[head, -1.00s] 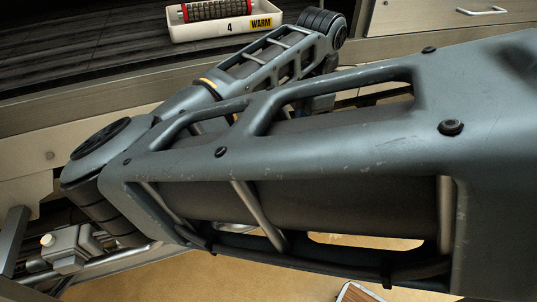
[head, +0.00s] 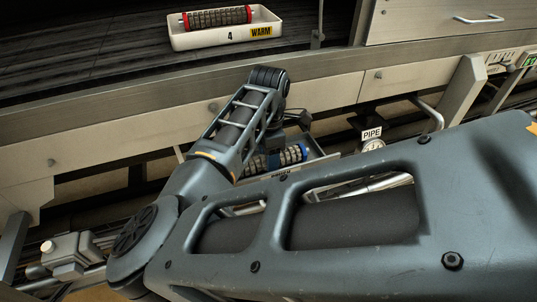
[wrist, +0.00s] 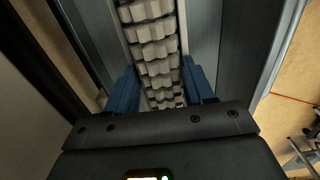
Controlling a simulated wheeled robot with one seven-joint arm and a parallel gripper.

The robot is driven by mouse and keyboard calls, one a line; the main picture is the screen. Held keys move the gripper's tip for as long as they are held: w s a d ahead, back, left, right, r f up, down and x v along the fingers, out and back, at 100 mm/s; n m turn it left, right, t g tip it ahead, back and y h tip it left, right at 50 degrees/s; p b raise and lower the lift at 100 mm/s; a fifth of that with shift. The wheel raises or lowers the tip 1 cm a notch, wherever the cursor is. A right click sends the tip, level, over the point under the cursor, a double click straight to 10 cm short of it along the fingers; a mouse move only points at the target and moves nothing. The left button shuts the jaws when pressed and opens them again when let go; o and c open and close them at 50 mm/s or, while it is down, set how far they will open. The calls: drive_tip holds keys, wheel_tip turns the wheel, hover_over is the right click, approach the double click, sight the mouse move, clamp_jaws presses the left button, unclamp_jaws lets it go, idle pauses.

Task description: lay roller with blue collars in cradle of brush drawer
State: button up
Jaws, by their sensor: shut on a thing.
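The roller with blue collars (head: 292,154) shows partly beyond my forearm in the head view, with a blue collar at its right end. It lies at the brush drawer (head: 318,163), whose pale front edge is partly hidden by my arm. In the wrist view the roller's pale ribbed body (wrist: 155,45) runs lengthwise between grey walls of the drawer (wrist: 205,35). My gripper (wrist: 160,92) has its blue fingers on both sides of the roller and is shut on it. I cannot tell whether the roller rests in the cradle; its underside is hidden.
A roller with red collars (head: 217,17) lies in a white tray (head: 200,40) marked 4 WARM on the dark slatted belt. A grey post (head: 465,95) stands further right. My arm covers much of the lower view.

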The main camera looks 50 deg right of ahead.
drive_tip(key=o, duration=1.3)
drive_tip(key=shift+f, duration=0.1)
